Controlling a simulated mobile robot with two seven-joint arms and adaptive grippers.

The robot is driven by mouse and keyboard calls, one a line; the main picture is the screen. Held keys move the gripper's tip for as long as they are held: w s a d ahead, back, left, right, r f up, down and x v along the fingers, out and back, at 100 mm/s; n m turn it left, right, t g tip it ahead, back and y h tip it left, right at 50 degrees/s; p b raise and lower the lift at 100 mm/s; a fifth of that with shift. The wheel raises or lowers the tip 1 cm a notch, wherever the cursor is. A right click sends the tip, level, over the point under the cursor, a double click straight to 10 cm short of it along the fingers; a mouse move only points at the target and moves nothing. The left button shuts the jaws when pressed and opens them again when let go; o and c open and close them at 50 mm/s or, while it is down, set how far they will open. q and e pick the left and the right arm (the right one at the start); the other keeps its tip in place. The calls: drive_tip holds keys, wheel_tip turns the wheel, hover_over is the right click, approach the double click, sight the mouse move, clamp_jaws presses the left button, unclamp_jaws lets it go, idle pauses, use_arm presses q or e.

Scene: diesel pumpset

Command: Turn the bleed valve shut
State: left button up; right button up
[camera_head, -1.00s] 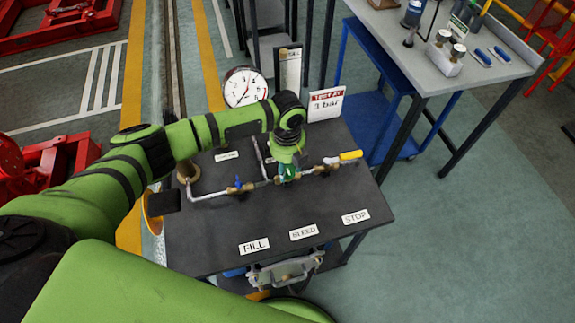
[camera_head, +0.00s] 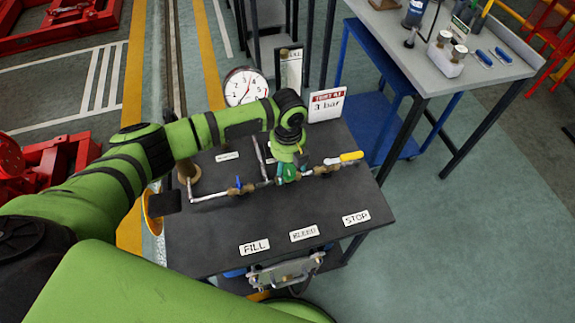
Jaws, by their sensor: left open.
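The bleed valve, with a green handle (camera_head: 287,173), sits in the middle of the brass and steel pipe line (camera_head: 209,195) on the dark bench (camera_head: 215,233), behind the BLEED label (camera_head: 303,232). My left gripper (camera_head: 288,162) points down right at this valve. The wrist hides part of the valve, and the fingers are too small to make out clearly; the jaws are open. I cannot tell whether they touch the handle. My right gripper is not in view.
A blue-handled valve (camera_head: 238,184) stands left of the bleed valve, and a yellow-handled valve (camera_head: 350,157) right of it. A dial gauge (camera_head: 245,87) and a "3 bar" sign (camera_head: 326,104) stand behind. A grey worktable (camera_head: 440,62) is at the right.

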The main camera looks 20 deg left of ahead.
sight(288, 169)
use_arm(q)
wheel_tip(288, 169, up, 11)
drive_tip(key=shift+r, duration=0.15)
idle(0.6)
